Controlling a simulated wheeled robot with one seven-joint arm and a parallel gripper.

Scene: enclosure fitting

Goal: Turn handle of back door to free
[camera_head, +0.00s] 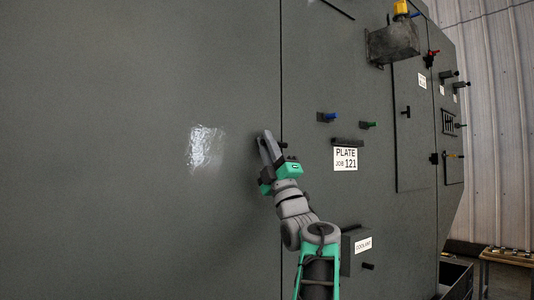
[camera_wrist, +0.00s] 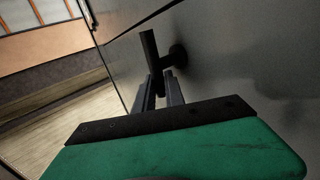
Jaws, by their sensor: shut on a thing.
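A dark T-shaped handle (camera_wrist: 149,48) sticks out on a short round post from the grey panel in the wrist view. Its bar is tilted slightly from upright in that picture. My gripper (camera_wrist: 160,90) is shut on the lower end of the bar, with one finger on each side. In the head view my gripper (camera_head: 267,146) is up against the large grey panel (camera_head: 120,150), close to the long vertical seam. There the handle is mostly hidden by my gripper and cannot be clearly made out.
Right of the seam are a blue-tipped peg (camera_head: 327,117), a green-tipped peg (camera_head: 368,125), a "PLATE JOB 121" sign (camera_head: 345,158) and a coolant box (camera_head: 356,250). A dark box (camera_head: 392,43) juts out above. A bench (camera_head: 510,257) stands at far right.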

